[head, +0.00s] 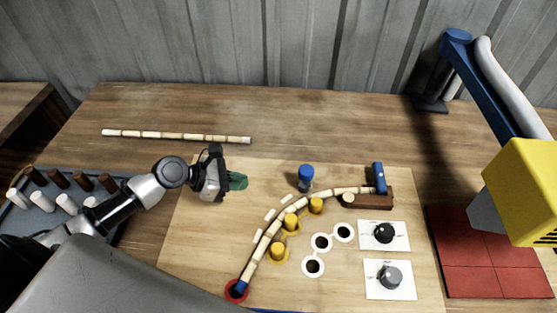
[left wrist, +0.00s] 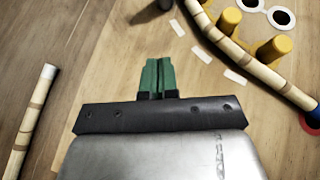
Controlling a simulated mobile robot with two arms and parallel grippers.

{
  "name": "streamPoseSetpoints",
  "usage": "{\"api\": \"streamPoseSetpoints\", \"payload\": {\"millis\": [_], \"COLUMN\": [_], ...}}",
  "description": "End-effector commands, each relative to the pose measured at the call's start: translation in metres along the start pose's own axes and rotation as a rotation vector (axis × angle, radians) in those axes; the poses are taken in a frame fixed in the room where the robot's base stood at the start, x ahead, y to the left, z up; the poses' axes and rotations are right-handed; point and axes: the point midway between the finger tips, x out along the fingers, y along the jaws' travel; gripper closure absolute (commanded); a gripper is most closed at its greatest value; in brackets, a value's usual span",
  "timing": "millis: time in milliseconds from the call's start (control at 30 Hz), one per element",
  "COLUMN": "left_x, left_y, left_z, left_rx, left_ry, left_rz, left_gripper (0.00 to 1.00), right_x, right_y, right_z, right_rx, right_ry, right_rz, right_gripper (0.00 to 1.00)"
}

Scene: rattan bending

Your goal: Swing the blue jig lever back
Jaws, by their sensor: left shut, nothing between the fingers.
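My left gripper (head: 238,181), with green fingertips, is shut and empty above the left part of the pale jig board (head: 190,240). The shut fingers also show in the left wrist view (left wrist: 156,76). A blue upright knob (head: 306,173) stands to their right, apart from them. A blue bar-shaped handle (head: 379,177) sits on a brown block (head: 372,201) farther right. A blue strip (head: 272,310) shows at the bottom edge, mostly hidden by my arm. I cannot tell which blue part is the lever. My right gripper is not in view.
A curved rattan cane (head: 262,247) runs past yellow pegs (head: 278,252) from the red ring (head: 236,291) to the block. A straight cane (head: 176,136) lies behind. Two dials (head: 384,233) (head: 390,277) and a yellow device (head: 525,190) stand right. A peg tray (head: 60,185) is left.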

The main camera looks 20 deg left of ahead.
Motion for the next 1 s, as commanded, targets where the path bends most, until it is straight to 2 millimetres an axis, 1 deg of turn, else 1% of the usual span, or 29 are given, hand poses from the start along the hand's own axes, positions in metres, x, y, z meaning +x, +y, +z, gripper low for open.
{"api": "streamPoseSetpoints", "payload": {"millis": [67,167,300,367,467,567,600,700,833,1000], "left_x": [0.005,0.018,0.046,0.059,0.081,0.101,0.106,0.119,0.129,0.134], "left_y": [-0.002,-0.001,-0.001,0.000,-0.001,-0.001,0.000,-0.001,-0.001,-0.001], "left_z": [-0.001,0.001,0.002,0.002,0.002,0.001,0.007,0.014,0.018,0.020], "left_rx": [-0.002,-0.002,-0.002,-0.002,-0.002,-0.001,0.001,0.001,0.000,0.001], "left_ry": [0.002,-0.002,-0.003,-0.003,-0.002,-0.001,-0.003,-0.001,0.000,0.001], "left_rz": [-0.004,-0.003,-0.002,-0.001,-0.002,-0.002,-0.001,-0.002,-0.002,-0.001], "left_gripper": [1.00,1.00,1.00,1.00,1.00,1.00,1.00,1.00,1.00,1.00], "right_x": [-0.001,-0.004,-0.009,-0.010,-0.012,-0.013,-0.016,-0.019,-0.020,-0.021], "right_y": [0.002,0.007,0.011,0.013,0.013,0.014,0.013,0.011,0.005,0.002], "right_z": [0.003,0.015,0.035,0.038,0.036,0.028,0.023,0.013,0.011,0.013], "right_rx": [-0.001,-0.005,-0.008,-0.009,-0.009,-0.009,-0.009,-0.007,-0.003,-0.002], "right_ry": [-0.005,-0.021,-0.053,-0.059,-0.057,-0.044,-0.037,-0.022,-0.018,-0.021], "right_rz": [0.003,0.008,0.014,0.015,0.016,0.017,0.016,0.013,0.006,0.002], "right_gripper": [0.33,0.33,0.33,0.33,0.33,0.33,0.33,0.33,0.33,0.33]}}
